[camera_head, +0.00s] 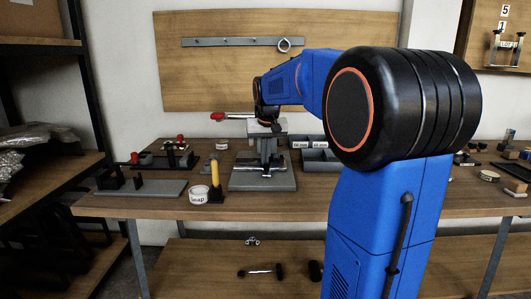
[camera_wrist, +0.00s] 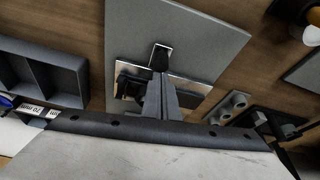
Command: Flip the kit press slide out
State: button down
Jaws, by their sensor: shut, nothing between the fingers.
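The wrist view looks down past a pale slab with a dark edge (camera_wrist: 150,132) onto the press base (camera_wrist: 205,25) and steel plates.
My arm hides part of the bench.

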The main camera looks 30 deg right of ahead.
jog(key=s+a, duration=0.2)
jog(key=s, duration=0.1)
jog(key=s+a, duration=0.1)
jog(key=shift+s+a, duration=0.1)
jog(key=shift+s, duration=0.3)
jog(key=shift+s+a+f, duration=0.1)
jog(key=shift+s+a, duration=0.15)
jog(key=shift+s, duration=0.15)
jog(key=v, duration=1)
jog(key=shift+w, duration=0.1)
